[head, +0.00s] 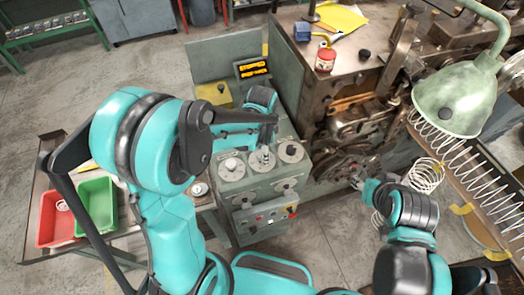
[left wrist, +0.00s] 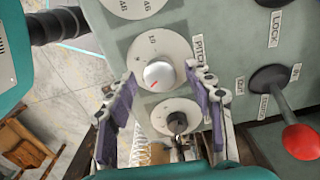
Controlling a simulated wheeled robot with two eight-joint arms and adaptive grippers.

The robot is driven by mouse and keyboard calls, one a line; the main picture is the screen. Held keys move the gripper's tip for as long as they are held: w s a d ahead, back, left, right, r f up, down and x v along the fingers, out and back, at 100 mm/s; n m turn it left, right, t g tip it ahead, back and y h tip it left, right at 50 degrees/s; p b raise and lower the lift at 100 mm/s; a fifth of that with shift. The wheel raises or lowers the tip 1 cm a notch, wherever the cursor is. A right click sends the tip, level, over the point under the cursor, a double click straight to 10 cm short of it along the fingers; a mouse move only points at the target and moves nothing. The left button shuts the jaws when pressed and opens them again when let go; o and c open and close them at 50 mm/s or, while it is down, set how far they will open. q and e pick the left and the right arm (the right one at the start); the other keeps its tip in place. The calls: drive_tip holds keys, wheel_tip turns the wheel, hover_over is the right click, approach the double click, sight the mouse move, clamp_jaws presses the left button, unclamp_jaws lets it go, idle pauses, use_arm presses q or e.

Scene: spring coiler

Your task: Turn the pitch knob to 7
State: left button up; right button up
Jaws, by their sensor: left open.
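The pitch knob (left wrist: 158,75) is a small silver knob with a red mark on a white numbered dial, beside a PITCH label (left wrist: 197,47). Its red mark points toward the lower left in the left wrist view; the number it meets is too small to read. My left gripper (left wrist: 160,71) is open, with one purple-padded finger on each side of the knob. A visible gap separates each fingertip from it. In the head view my left gripper (head: 268,146) hangs over the middle dial of the green control box (head: 236,184). My right gripper (head: 358,182) is by the coiling machine, its fingers unclear.
Another dial with a dark knob (left wrist: 177,121) lies just below the pitch dial. A red-ended lever (left wrist: 302,141) stands to its right. In the head view, red (head: 60,220) and green bins (head: 97,205) sit on the left table, and a green lamp (head: 455,100) hangs at right.

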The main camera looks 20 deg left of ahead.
use_arm(q)
drive_tip(key=c, duration=1.2)
drive_tip(key=shift+o, duration=0.2)
drive_tip(key=shift+n, duration=0.4)
drive_tip(key=n+b, duration=0.2)
drive_tip(key=n, duration=0.2)
drive_tip(key=shift+n, duration=0.3)
drive_tip(key=n, duration=0.3)
drive_tip(key=shift+n+b, duration=0.3)
drive_tip(key=shift+b, duration=0.05)
drive_tip(key=shift+n+b, duration=0.3)
drive_tip(key=shift+n, duration=1.2)
drive_tip(key=o, duration=1.2)
drive_tip(key=shift+c, duration=0.2)
